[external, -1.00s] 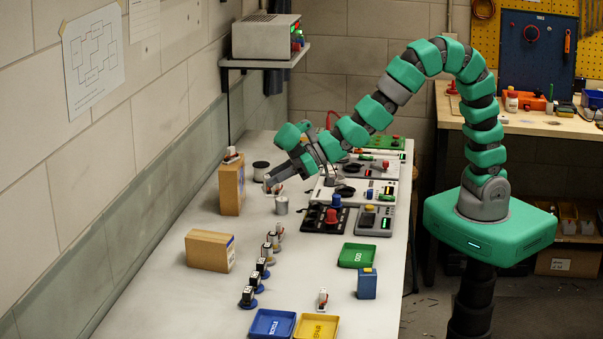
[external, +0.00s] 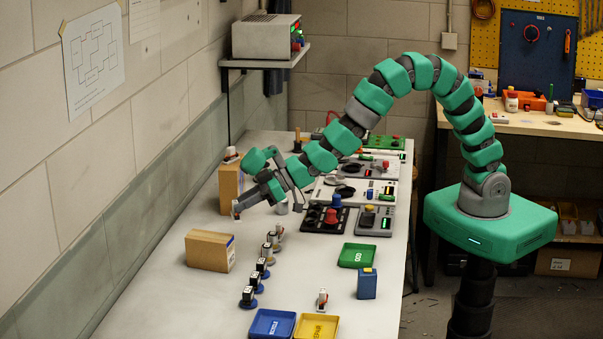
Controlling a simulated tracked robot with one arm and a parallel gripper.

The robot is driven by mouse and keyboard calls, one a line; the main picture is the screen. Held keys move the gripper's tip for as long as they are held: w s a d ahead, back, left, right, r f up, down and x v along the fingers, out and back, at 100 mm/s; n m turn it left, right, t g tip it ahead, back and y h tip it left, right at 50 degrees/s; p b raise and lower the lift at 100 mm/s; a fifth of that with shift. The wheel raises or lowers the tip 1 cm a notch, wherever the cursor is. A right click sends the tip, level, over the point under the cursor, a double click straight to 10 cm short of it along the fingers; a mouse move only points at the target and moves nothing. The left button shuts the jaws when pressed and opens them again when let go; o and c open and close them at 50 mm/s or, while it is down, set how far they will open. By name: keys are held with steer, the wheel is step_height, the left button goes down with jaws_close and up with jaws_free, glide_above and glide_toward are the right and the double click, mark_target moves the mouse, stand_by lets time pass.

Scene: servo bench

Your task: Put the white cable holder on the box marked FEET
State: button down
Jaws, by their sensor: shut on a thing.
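My gripper (external: 238,208) is at the left of the bench, in front of the upright cardboard box (external: 229,184) and above the lying cardboard box (external: 207,251) in the picture. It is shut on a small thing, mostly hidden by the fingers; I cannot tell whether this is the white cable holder. A small white and red piece (external: 231,154) sits on top of the upright box. A similar piece (external: 322,298) stands near the front trays. No FEET marking is readable on either box.
Several black-and-white pieces (external: 261,266) stand in a row beside the lying box. Green (external: 357,255), blue (external: 271,326) and yellow (external: 316,328) trays and a small blue box (external: 367,284) are at front right. Control panels (external: 375,220) stand behind. The front left bench is clear.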

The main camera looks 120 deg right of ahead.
steer(key=w, duration=0.2)
steer(key=w+d, duration=0.1)
steer(key=w, duration=0.1)
steer(key=w+d, duration=0.1)
steer(key=w, duration=0.2)
steer(key=shift+d+f+p, duration=0.2)
steer(key=shift+f+p, duration=0.1)
steer(key=shift+p, duration=0.05)
steer(key=shift+w+f+p, duration=0.1)
steer(key=shift+f+p, duration=0.2)
steer(key=shift+f, duration=1.55)
steer(key=c, duration=1.2)
jaws_free()
steer(key=shift+r, duration=0.15)
steer(key=shift+s+a+r, duration=0.25)
steer(key=shift+s+r, duration=0.1)
steer(key=shift+s, duration=0.2)
steer(key=b+v, duration=0.1)
steer(key=v, duration=0.9)
steer(key=shift+s, duration=0.3)
